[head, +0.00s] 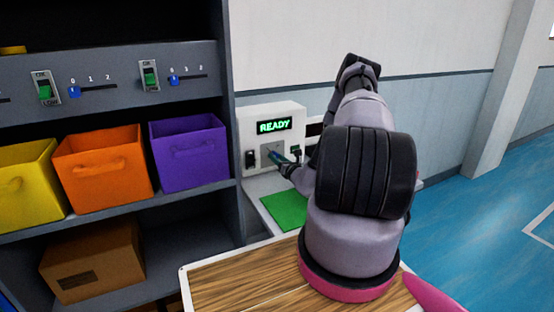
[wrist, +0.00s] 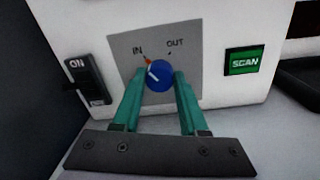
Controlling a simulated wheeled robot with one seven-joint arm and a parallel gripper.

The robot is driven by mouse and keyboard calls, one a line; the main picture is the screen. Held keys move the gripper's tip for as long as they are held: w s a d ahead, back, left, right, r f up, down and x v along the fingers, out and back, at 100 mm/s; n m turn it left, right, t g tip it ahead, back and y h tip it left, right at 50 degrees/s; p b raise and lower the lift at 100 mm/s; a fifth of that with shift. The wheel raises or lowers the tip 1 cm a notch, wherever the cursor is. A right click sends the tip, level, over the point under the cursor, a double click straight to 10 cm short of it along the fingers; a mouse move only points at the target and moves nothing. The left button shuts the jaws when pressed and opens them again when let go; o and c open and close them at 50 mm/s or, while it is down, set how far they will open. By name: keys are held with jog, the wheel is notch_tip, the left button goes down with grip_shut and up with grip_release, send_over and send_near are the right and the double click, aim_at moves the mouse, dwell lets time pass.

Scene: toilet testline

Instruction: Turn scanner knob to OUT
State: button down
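The scanner's blue knob (wrist: 159,75) sits on a grey plate (wrist: 188,48) marked IN at upper left and OUT at upper right. Its white line points up and left, toward IN, where an orange mark shows. My gripper (wrist: 160,74) has its two teal fingers on either side of the knob, their tips very close to it. I cannot tell whether they touch it. In the head view my gripper (head: 284,164) is in front of the scanner (head: 248,118) and partly hides the plate. The scanner's display (head: 274,125) reads READY in green.
A black ON switch (wrist: 88,80) is left of the knob and a green SCAN button (wrist: 242,62) is right of it. A green mat (head: 285,209) lies below the scanner. Shelves with a purple bin (head: 189,152) and an orange bin (head: 103,163) stand to the left.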

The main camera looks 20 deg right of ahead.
jog(key=shift+m, duration=0.4)
jog(key=m, duration=0.3)
jog(key=shift+f, duration=0.1)
jog(key=m, duration=0.3)
jog(key=shift+m, duration=0.3)
jog(key=m, duration=0.6)
jog(key=shift+f+m, duration=0.1)
jog(key=shift+m, duration=0.2)
jog(key=shift+s, duration=0.1)
jog(key=shift+c, duration=2.2)
grip_release()
